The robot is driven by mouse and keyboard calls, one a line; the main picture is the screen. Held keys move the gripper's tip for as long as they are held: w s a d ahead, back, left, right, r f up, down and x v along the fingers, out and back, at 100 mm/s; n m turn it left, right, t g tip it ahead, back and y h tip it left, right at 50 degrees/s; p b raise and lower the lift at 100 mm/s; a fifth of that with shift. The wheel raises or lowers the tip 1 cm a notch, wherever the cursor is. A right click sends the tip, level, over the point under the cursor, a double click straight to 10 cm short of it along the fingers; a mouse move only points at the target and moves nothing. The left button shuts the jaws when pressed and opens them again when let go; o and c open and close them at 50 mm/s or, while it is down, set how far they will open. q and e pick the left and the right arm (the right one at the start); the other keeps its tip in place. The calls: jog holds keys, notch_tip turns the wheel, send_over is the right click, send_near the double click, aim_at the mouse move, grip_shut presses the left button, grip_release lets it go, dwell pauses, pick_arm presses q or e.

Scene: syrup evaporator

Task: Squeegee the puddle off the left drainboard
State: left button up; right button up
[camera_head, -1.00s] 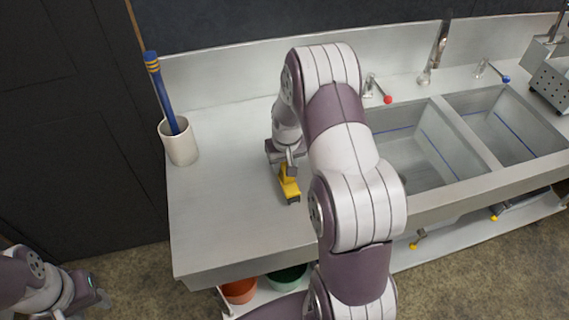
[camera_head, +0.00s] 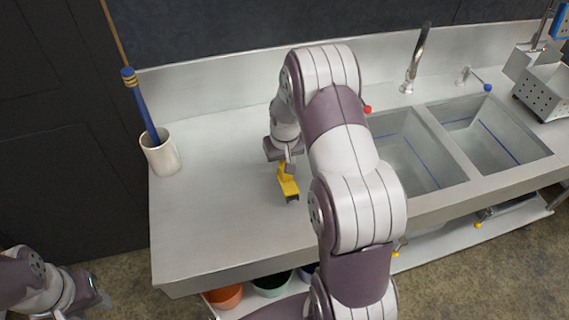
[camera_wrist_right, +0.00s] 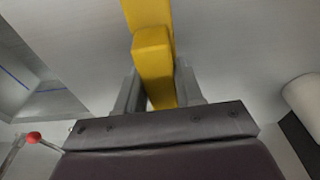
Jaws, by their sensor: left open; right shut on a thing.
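The left drainboard (camera_head: 205,215) is the bare grey metal top left of the sinks. My right gripper (camera_head: 287,166) is over it, shut on a yellow squeegee (camera_head: 288,184). The squeegee's dark end points toward the front edge; I cannot tell whether it touches the metal. In the right wrist view, the yellow handle (camera_wrist_right: 153,60) sits between the fingers (camera_wrist_right: 160,92). I cannot make out a puddle; my right arm hides part of the board. My left gripper (camera_head: 96,297) is open and empty at the lower left, off the counter.
A white cup (camera_head: 160,157) holding a blue-handled tool (camera_head: 140,103) stands at the board's left end. Two sink basins (camera_head: 405,150), a faucet (camera_head: 414,60) and a perforated metal box (camera_head: 545,88) are to the right. Buckets (camera_head: 224,297) stand below the counter. A backsplash (camera_head: 215,83) runs behind.

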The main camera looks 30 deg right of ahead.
jog(key=shift+r+p, duration=0.3)
jog(key=shift+r, duration=0.4)
jog(key=shift+d+r+p, duration=0.2)
jog(key=shift+r+p, duration=0.7)
jog(key=shift+r, duration=0.15)
jog(key=shift+a+r+p, duration=0.15)
jog(key=shift+r+p, duration=0.2)
jog(key=shift+r, duration=0.15)
jog(key=shift+f, duration=0.1)
